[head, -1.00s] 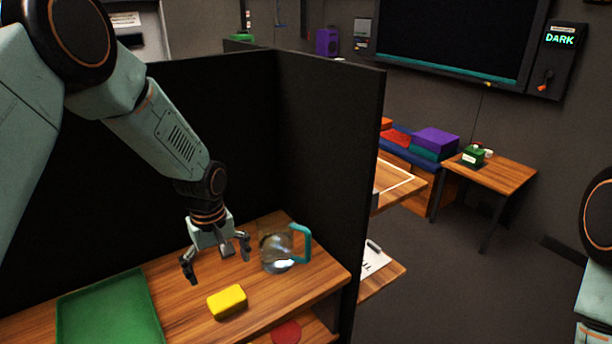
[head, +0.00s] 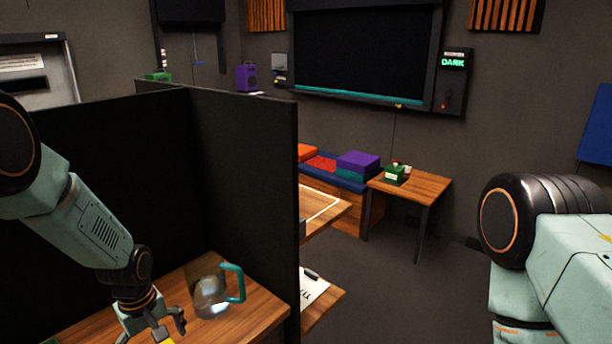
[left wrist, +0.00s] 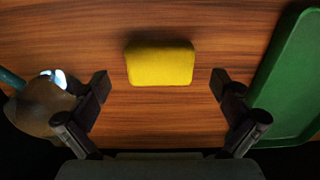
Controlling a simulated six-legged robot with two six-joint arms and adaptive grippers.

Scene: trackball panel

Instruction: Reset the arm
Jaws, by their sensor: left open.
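My left gripper (left wrist: 165,95) is open above the wooden table in the left wrist view, with nothing between its fingers. A yellow block (left wrist: 160,63) lies on the table just beyond the fingertips, apart from them. In the head view my left arm comes in from the left, and its gripper (head: 152,334) is partly cut off by the lower edge. Only a sliver of the yellow block shows there. My right arm shows at the right of the head view, but its gripper is outside the picture.
A glass jug with a teal handle (head: 234,284) stands right of my left gripper. A green tray (left wrist: 297,75) lies on the table. Black partition walls (head: 245,170) enclose the table. A small side table (head: 415,186) holds a green box (head: 394,175). Grey floor is open at centre right.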

